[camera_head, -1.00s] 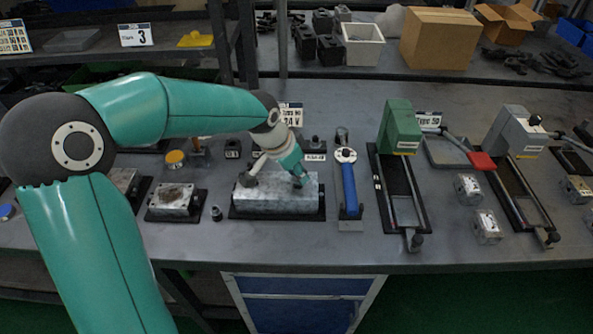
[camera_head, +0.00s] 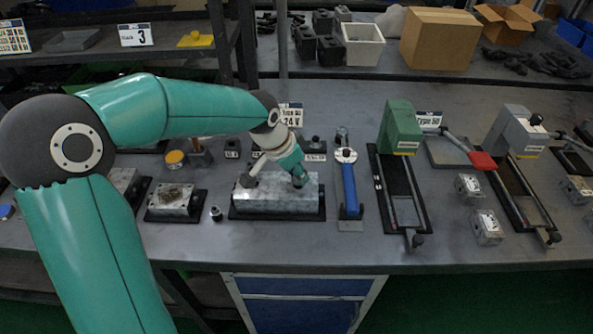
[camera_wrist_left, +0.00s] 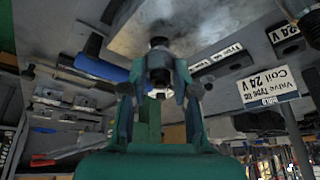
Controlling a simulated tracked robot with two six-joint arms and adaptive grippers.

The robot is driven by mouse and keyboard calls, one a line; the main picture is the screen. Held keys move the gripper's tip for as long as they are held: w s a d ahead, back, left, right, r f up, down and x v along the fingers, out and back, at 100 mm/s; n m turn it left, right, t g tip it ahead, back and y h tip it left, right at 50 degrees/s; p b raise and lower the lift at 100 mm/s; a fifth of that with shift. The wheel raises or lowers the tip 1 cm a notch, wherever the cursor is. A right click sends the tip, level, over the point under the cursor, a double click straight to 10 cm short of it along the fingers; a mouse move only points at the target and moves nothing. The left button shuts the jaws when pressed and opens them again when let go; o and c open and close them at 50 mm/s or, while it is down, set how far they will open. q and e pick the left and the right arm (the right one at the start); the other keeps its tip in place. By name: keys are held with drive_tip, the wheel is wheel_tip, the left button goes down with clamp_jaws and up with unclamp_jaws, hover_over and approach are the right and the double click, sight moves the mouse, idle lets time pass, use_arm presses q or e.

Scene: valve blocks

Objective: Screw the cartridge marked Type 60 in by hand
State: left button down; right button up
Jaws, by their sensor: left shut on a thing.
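My left gripper (camera_wrist_left: 158,82) is shut on a small cartridge (camera_wrist_left: 157,60) with a dark upper part and a silvery section. It also shows in the head view (camera_head: 298,178), low over the grey metal valve block (camera_head: 275,200). In the left wrist view the cartridge stands upright against the block's face (camera_wrist_left: 195,28); how deep it sits I cannot tell. The cartridge's own marking is not readable. A sign reading Valve Type 60 Coil 24 V (camera_wrist_left: 270,87) stands behind the block. My right gripper is not in view.
A blue-handled wrench (camera_head: 349,187) lies just right of the block. A smaller plate block (camera_head: 174,201) and a small fitting (camera_head: 216,213) are to the left. A green press-like fixture (camera_head: 399,130) stands further right. The bench front is clear.

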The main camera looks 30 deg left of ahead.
use_arm(q)
drive_tip(key=shift+f+b, duration=0.65)
drive_tip(key=shift+f, duration=0.15)
drive_tip(key=m+h, duration=0.1)
drive_tip(key=m, duration=0.4)
drive_tip(key=shift+w+a+g+h, duration=0.1)
drive_tip(key=shift+a+g+h, duration=0.05)
drive_tip(key=shift+g+h, duration=0.25)
drive_tip(key=m+g+h, duration=0.1)
drive_tip(key=m, duration=0.3)
drive_tip(key=shift+w+m, duration=0.15)
drive_tip(key=shift+m, duration=0.25)
drive_tip(key=m+g, duration=0.1)
drive_tip(key=m, duration=0.2)
drive_tip(key=m+g, duration=0.1)
drive_tip(key=m, duration=0.2)
drive_tip(key=shift+w+g+h, duration=0.15)
drive_tip(key=shift+g+h, duration=0.15)
drive_tip(key=shift+g, duration=0.1)
drive_tip(key=m+g, duration=0.1)
drive_tip(key=m, duration=0.2)
drive_tip(key=m+g, duration=0.1)
drive_tip(key=m, duration=0.2)
drive_tip(key=shift+w+f+y, duration=0.1)
drive_tip(key=shift+y, duration=0.3)
drive_tip(key=c, duration=1.1)
unclamp_jaws()
